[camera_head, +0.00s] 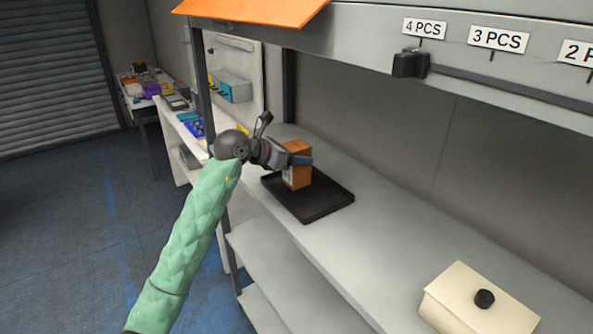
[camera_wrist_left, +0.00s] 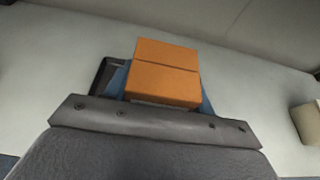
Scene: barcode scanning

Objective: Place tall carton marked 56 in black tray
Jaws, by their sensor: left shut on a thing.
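The tall carton (camera_head: 299,174) is orange-brown with a pale label on its front side; I cannot read a number on it. My left gripper (camera_head: 300,160) is shut on the carton, with a blue finger showing across its upper part. The black tray (camera_head: 325,200) lies on the grey shelf, and the carton is upright over its back-left part. I cannot tell whether the carton's base touches the tray. In the left wrist view the carton's top (camera_wrist_left: 166,70) shows between blue fingers, and a dark tray corner (camera_wrist_left: 101,76) shows at its left. My right gripper is not in view.
A cream box with a black knob (camera_head: 480,300) stands at the shelf's near right. The shelf (camera_head: 400,235) is clear between it and the tray. An overhead beam (camera_head: 370,42) carries piece-count labels. A side table (camera_head: 150,98) with several items stands at the far left.

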